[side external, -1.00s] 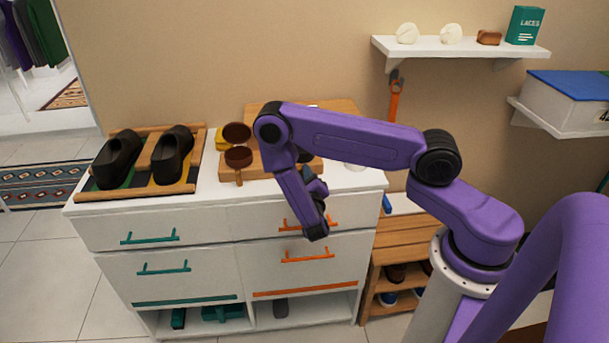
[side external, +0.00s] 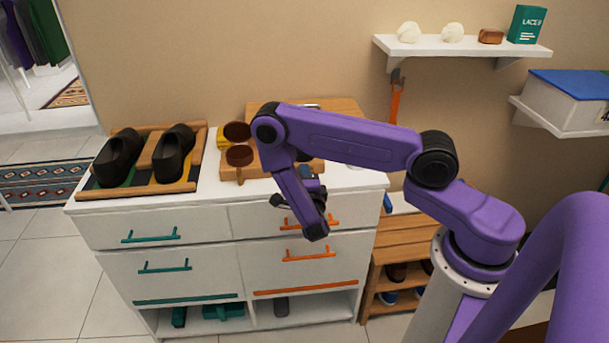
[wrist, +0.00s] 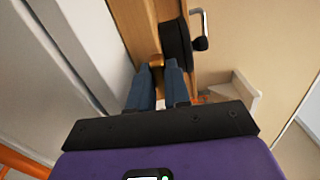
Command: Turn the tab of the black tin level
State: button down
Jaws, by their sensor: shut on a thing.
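The black tin (wrist: 174,43) shows edge-on in the wrist view, against a wooden board. A short brass-coloured tab (wrist: 156,60) sits at its left side. My gripper (wrist: 157,67) is shut on this tab, with its two blue-grey fingers on either side of it. The fingers cover part of the tab, so its exact tilt is hard to tell.
Brown tins (side external: 239,156) with tabs stand left of my arm on the wooden board (side external: 277,172). A tray of black shoes (side external: 150,188) is further left. A metal crank with a dark knob (wrist: 201,43) stands close right of the black tin. Drawers lie below.

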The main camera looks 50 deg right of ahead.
jog(key=shift+n, duration=0.5)
jog(key=c, duration=1.1)
grip_release()
jog(key=shift+r, duration=0.45)
jog(key=o, duration=0.6)
jog(key=r, duration=0.1)
jog(key=s+r, duration=0.1)
jog(key=r, duration=0.2)
jog(key=shift+s+a+r, duration=0.15)
jog(key=shift+s+r, duration=0.05)
jog(key=shift+s, duration=0.1)
jog(key=s+r, duration=0.1)
jog(key=r, duration=0.1)
jog(key=s+r, duration=0.1)
jog(key=s, duration=0.1)
jog(key=shift+s+a+r, duration=0.1)
jog(key=shift+a+r, duration=0.25)
jog(key=c, duration=0.6)
jog(key=shift+s+a+r, duration=0.25)
jog(key=shift+s+r, duration=0.4)
jog(key=shift+s, duration=0.85)
jog(key=shift+s+a+r, duration=0.25)
jog(key=shift+s+r, duration=0.4)
jog(key=shift+s, duration=0.85)
jog(key=shift+s+a+r, duration=0.25)
jog(key=shift+s+r, duration=0.4)
jog(key=shift+s, duration=0.85)
